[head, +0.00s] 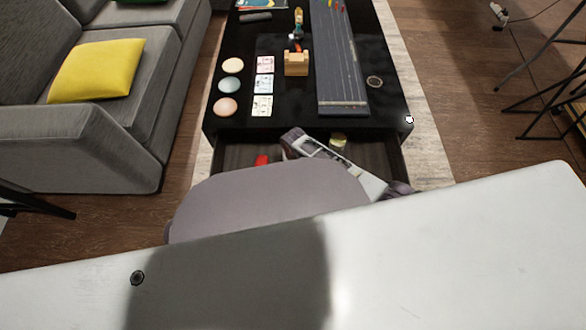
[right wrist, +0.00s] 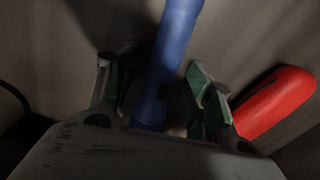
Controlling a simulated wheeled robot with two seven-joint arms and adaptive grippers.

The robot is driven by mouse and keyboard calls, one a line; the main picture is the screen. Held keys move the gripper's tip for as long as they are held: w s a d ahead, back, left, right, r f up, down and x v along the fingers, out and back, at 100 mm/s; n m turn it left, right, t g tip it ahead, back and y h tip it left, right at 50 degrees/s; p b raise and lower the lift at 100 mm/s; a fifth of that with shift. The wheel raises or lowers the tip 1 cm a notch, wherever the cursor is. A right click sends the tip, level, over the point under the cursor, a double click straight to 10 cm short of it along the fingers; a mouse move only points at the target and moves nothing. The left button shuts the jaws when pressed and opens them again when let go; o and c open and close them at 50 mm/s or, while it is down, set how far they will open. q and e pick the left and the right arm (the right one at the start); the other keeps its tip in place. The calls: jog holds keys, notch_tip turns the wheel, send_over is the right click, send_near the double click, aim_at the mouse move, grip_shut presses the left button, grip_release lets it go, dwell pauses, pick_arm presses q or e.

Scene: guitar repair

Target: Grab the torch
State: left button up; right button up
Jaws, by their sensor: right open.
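A blue rod-shaped thing with a small dark spot on its side, which looks like the torch (right wrist: 172,55), lies in the right wrist view. My right gripper (right wrist: 150,68) is open, with one green-and-grey finger on each side of the blue thing. I cannot tell whether either finger touches it. The near end of the blue thing is hidden behind the gripper body. In the head view my right arm reaches down into the open drawer, and I cannot make out the blue thing there. My left gripper is not in view.
A red rounded thing (right wrist: 277,100) lies just right of the gripper; a red thing also shows in the drawer in the head view (head: 262,160). The drawer belongs to a black table (head: 385,112) holding a long fretboard (head: 337,60), cards and coloured discs. A grey sofa stands left.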

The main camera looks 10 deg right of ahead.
aim_at(294, 170)
jog(key=shift+c, duration=0.3)
grip_shut()
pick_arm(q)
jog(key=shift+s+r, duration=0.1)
pick_arm(e)
jog(key=shift+r, duration=0.2)
